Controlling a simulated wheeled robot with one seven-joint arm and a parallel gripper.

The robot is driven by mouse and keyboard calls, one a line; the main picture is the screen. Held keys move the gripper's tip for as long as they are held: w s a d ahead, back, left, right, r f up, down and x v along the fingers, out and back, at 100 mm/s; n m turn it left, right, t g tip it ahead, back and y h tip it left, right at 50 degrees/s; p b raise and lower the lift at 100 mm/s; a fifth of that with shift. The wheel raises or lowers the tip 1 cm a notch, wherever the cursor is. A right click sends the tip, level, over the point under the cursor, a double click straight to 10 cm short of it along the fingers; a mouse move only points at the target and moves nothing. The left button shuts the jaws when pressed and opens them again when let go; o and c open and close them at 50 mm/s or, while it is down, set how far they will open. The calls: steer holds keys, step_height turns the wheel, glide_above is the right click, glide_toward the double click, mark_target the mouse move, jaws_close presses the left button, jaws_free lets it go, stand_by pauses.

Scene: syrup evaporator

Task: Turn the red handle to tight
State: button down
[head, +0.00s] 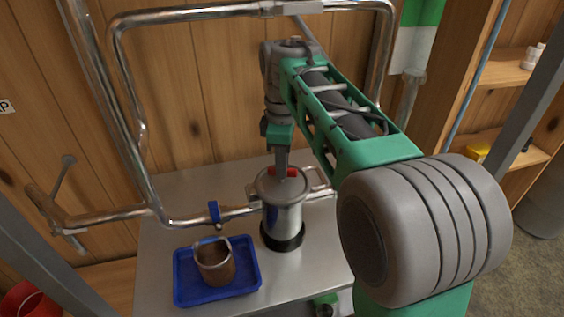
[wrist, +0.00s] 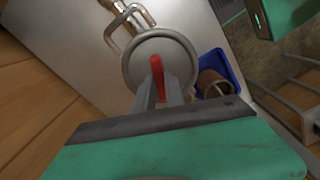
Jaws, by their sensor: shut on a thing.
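The red handle (wrist: 158,77) is a short bar on top of the round metal lid (wrist: 172,50) of a steel canister. In the head view the red handle (head: 284,172) shows on the lid of the canister (head: 283,215), partly hidden by my gripper. My gripper (head: 281,165) reaches down from above. In the wrist view my gripper (wrist: 160,92) has its two fingers on either side of the red handle, shut on it. No tight mark can be made out.
A blue tray (head: 190,296) with a brown cup (head: 215,264) stands left of the canister on the metal table (head: 160,220). A pipe with a blue valve handle (head: 214,213) runs behind the tray. Large pipes (head: 125,90) frame the arm. Wooden shelves (head: 500,75) stand at the right.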

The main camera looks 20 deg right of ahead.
steer(key=m+p, duration=0.1)
steer(key=m, duration=0.3)
steer(key=shift+m, duration=0.3)
steer(key=m, duration=0.3)
steer(key=shift+m, duration=0.3)
steer(key=m+p, duration=0.1)
steer(key=m, duration=1)
steer(key=shift+p, duration=0.4)
steer(key=m, duration=0.3)
steer(key=shift+m, duration=0.3)
steer(key=m, duration=0.3)
steer(key=shift+p, duration=0.35)
steer(key=shift+m, duration=2.2)
